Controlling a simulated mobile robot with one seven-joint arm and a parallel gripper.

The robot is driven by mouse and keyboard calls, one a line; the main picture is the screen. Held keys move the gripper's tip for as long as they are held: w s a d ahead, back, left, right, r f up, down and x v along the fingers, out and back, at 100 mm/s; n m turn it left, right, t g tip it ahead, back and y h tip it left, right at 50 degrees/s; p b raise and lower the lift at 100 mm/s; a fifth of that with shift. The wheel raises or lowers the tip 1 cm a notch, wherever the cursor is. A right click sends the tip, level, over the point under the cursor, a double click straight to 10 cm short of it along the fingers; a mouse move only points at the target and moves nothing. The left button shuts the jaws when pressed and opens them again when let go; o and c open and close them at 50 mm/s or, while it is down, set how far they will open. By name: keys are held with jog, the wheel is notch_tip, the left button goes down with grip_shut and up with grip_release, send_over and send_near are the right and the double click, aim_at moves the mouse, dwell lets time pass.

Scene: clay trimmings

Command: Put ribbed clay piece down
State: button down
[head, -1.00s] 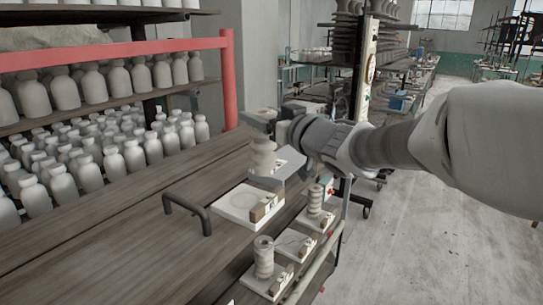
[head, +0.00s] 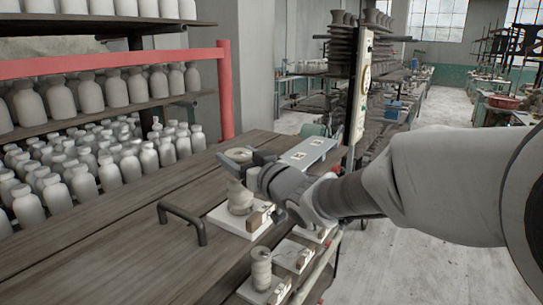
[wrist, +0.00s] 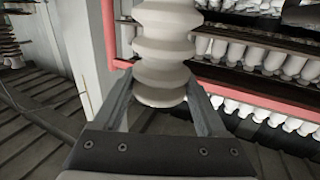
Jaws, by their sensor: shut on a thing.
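My gripper (head: 246,168) is shut on a pale ribbed clay piece (head: 240,197), upright between the fingers, at the middle of the head view. The piece's lower end is over a white square board (head: 222,219) with a small brown block on its edge. I cannot tell whether it touches the board. In the wrist view the ribbed piece (wrist: 163,50) rises between the two fingers. A smaller ribbed piece (head: 261,268) stands on another white board near the front.
A dark bar handle (head: 182,218) rises from the wooden table (head: 120,245) left of the board. More small white boards (head: 292,256) line the table's right edge. Shelves of pale bottles (head: 85,170) and a red rail (head: 226,95) stand at left. The table's left part is clear.

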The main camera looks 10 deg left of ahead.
grip_release()
jog(key=shift+f, duration=0.15)
